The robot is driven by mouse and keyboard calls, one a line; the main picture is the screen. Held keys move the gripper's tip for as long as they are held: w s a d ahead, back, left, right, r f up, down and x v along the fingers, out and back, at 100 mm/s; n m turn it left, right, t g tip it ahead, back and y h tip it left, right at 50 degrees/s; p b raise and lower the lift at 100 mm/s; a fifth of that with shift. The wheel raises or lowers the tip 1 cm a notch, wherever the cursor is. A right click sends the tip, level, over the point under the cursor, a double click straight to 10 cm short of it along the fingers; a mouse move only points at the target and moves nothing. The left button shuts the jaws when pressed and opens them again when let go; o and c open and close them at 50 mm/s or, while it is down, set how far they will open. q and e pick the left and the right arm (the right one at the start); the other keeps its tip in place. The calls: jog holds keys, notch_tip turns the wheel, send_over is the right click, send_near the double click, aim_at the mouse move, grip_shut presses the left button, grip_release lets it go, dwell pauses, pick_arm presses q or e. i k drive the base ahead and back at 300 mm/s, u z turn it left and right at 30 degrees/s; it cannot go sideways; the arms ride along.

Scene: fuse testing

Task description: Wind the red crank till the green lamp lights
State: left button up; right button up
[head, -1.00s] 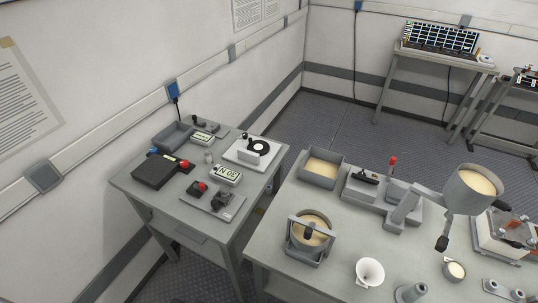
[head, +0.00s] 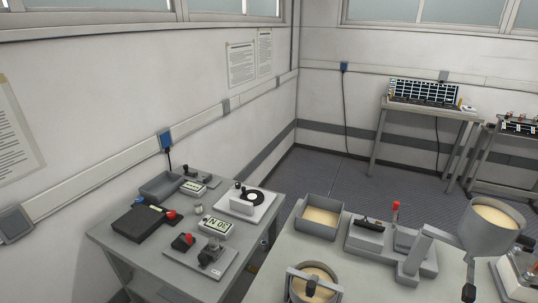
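No gripper of mine shows in the head view. I cannot tell which part is the red crank. Candidates are a red knob (head: 171,214) at the side of a black box (head: 139,223) on the left table, a red knob (head: 189,238) on a small dark block there, and a red-topped lever (head: 396,206) on a grey fixture on the right bench. No lit green lamp can be made out at this size.
The left table (head: 150,262) also holds a grey tray (head: 162,187), a white device with a black disc (head: 246,202) and a label plate (head: 215,228). The right bench carries a sand-filled box (head: 320,218) and a tilted pan (head: 490,222). Dark floor lies behind them.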

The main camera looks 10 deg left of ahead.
aim_at(187, 238)
jog(key=z, duration=1.35)
jog(key=k, duration=0.6)
jog(key=u, duration=1.5)
